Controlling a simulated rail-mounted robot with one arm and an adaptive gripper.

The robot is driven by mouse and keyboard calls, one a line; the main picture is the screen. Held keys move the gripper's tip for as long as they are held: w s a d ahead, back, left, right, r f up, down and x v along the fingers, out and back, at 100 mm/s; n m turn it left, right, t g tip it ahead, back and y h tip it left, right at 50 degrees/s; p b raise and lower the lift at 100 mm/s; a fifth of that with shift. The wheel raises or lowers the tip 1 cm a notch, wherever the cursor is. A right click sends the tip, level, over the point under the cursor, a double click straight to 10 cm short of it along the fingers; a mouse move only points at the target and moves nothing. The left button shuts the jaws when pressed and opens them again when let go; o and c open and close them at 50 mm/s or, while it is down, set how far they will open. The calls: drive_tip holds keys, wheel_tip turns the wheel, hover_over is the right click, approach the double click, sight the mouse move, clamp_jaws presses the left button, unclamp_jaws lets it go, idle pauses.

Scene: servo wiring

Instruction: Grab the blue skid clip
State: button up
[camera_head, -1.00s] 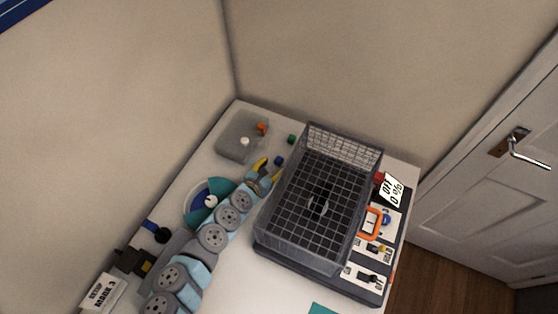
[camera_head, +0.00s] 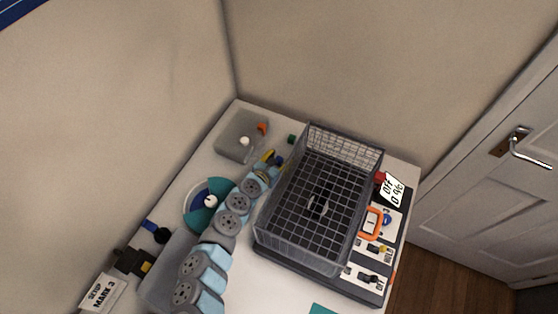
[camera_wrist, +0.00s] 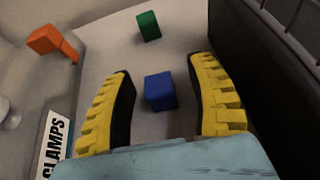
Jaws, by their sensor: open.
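The blue skid clip, a small blue block (camera_wrist: 160,91), lies on the table top. In the wrist view it sits between the two yellow, ribbed fingers of my gripper (camera_wrist: 162,98), with a gap on each side. My gripper is open and holds nothing. In the head view my gripper (camera_head: 272,160) is beside the left wall of the wire basket, and the blue block (camera_head: 280,161) shows only partly by the fingers. How high the fingers are above the table I cannot tell.
A green block (camera_wrist: 149,26) lies beyond the blue one. A grey tray (camera_head: 231,146) with an orange piece (camera_wrist: 52,40) stands to the left. The dark wire basket (camera_head: 268,226) is close on the right. A teal dial (camera_head: 193,215) lies near my arm.

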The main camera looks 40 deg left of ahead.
drive_tip(key=c, duration=1)
drive_tip(key=shift+r, duration=0.1)
